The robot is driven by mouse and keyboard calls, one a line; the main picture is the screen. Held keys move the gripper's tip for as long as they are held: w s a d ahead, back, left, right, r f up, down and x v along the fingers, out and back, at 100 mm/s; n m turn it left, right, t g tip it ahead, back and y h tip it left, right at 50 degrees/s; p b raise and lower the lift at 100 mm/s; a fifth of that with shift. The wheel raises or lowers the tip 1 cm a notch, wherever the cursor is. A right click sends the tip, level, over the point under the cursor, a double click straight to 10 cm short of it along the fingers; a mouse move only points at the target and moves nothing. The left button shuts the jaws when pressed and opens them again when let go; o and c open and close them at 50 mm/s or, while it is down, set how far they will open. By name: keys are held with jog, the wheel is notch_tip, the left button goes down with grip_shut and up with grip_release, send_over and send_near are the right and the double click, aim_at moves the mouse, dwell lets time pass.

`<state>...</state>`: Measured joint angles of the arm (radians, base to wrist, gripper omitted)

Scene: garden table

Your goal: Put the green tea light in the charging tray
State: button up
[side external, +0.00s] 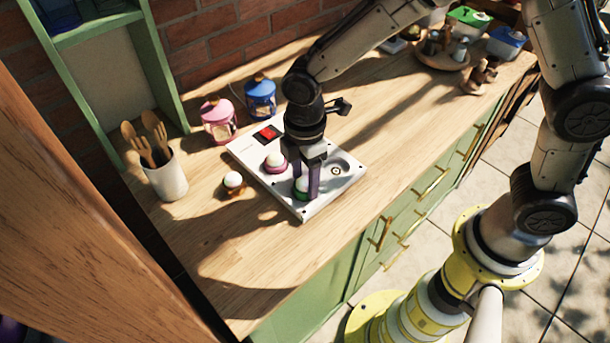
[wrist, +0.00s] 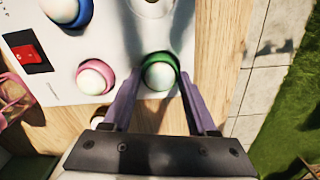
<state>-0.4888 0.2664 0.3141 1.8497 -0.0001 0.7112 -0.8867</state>
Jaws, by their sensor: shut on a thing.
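The green tea light (side external: 301,191), a white dome in a green ring, is between the purple fingers of my gripper (side external: 306,188), which is shut on it. It is at the near corner of the white charging tray (side external: 246,151); I cannot tell whether it rests in a recess or hangs just above. In the wrist view the green tea light (wrist: 160,75) is between the fingertips (wrist: 160,80). A pink-ringed tea light (side external: 274,163) sits in the tray beside it. A blue-ringed one (wrist: 64,10) shows in the wrist view; my gripper hides it in the side view.
An orange-brown tea light (side external: 233,181) stands on the table left of the tray.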

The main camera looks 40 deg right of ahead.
jog(key=shift+f, duration=0.1)
jog(key=o, duration=1.3)
jog(key=shift+o, duration=0.2)
notch_tip(320, 180, up, 12)
jog(key=shift+r, duration=0.2)
jog(key=s+d+r+m+t, duration=0.3)
jog(key=s+d+r+m, duration=0.35)
jog(key=d, duration=0.45)
jog(key=s+d+f+m+t, duration=0.1)
jog(key=s+d+m+t, duration=0.1)
jog(key=s+d+m, duration=0.5)
jog(key=shift+s+m+t, duration=0.3)
jog(key=shift+s+m, duration=0.85)
jog(key=shift+s, duration=0.9)
